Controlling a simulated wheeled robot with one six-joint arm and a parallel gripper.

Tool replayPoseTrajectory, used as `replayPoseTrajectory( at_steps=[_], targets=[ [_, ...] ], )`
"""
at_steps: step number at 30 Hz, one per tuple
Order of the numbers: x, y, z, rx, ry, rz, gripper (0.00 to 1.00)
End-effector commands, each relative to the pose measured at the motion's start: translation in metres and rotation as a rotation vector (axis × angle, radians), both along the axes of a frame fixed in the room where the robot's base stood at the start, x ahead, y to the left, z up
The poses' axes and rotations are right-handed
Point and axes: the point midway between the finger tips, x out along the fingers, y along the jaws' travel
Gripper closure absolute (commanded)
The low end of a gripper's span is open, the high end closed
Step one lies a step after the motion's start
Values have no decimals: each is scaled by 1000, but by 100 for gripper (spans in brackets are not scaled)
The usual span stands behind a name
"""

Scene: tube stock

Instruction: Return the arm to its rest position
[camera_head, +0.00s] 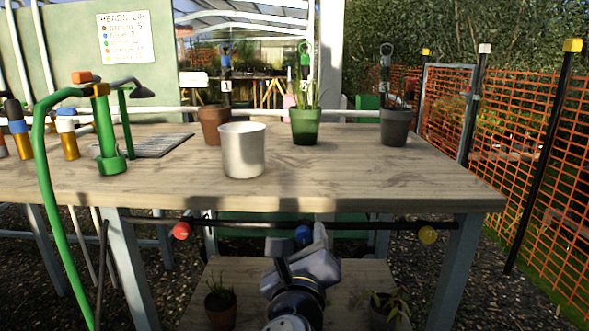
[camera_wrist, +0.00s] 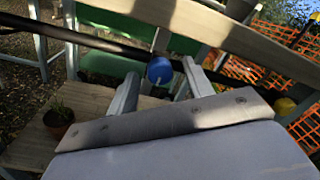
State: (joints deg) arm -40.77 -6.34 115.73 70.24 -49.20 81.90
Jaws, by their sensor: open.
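My gripper (camera_head: 298,241) is low in front of the table, below the tabletop's front edge. Its two fingers are apart and nothing shows held between them. In the wrist view, my gripper (camera_wrist: 160,85) points toward a dark rail, and the blue ball (camera_wrist: 159,69) shows between the fingers. In the head view, the blue ball (camera_head: 303,234) is partly hidden behind the fingers. I cannot tell how far it is from them.
The dark rail (camera_head: 370,225) under the wooden table (camera_head: 350,175) also carries a red ball (camera_head: 181,230) and a yellow ball (camera_head: 427,235). A white pot (camera_head: 242,150) and potted plants stand on top. A lower shelf (camera_head: 340,300) holds plants. Orange fencing (camera_head: 540,140) bounds the right.

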Motion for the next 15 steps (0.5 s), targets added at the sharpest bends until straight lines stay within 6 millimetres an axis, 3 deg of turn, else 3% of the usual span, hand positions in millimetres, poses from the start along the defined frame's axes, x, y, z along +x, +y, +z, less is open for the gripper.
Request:
replayPoseTrajectory(
  at_steps=[15],
  targets=[
    [0, -1, -1, -461, 17, 0, 51]
  ],
)
